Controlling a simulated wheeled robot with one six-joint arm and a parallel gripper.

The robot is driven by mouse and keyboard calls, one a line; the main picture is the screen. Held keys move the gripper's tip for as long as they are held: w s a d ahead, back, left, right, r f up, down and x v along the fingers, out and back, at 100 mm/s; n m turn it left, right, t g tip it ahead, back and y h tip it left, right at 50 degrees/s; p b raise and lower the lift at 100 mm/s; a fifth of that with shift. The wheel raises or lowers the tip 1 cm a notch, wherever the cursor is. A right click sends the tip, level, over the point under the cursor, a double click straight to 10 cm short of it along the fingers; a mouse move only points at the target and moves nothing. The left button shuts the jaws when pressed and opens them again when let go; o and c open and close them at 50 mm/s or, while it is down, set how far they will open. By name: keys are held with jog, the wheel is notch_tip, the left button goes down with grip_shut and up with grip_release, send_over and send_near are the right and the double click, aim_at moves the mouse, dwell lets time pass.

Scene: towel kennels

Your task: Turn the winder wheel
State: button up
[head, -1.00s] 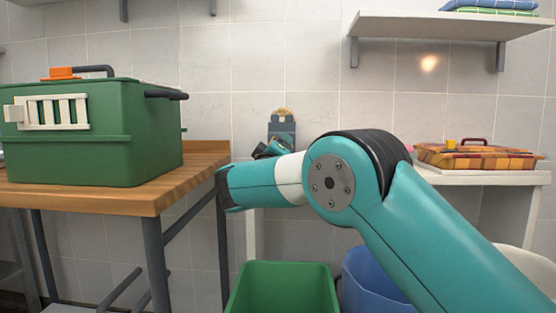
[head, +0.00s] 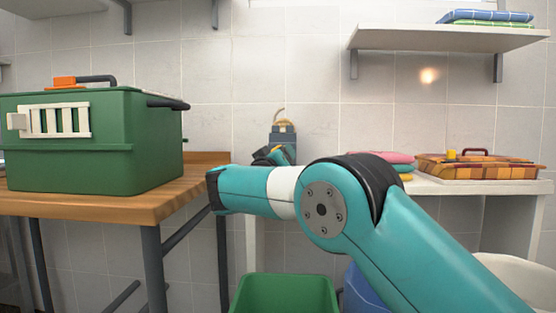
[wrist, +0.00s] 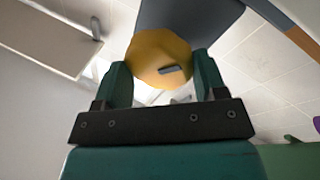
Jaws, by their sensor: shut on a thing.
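The winder wheel (wrist: 150,50) is a yellow disc with a small grey bar on its face. In the wrist view it sits between the two fingers of my gripper (wrist: 161,72), which is shut on its rim. A blue-grey winder body (wrist: 190,14) shows behind it. In the head view the winder (head: 283,134) is a small blue-grey block against the tiled wall, with a thin yellowish loop above it. There my gripper (head: 272,155) is at the winder's lower front, small and partly hidden by my arm, and the wheel's face cannot be made out.
A green kennel box (head: 70,165) stands on a wooden table (head: 100,205) at left. Pink and teal folded towels (head: 385,158) and a checkered basket (head: 475,167) are on the right counter. A green bin (head: 285,290) is below, a blue bin beside it. A shelf (head: 440,37) is above right.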

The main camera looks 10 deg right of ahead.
jog(key=o, duration=0.9)
jog(key=b+v, duration=1.2)
jog(key=v, duration=0.5)
jog(key=shift+s, duration=0.2)
jog(key=shift+r, duration=0.1)
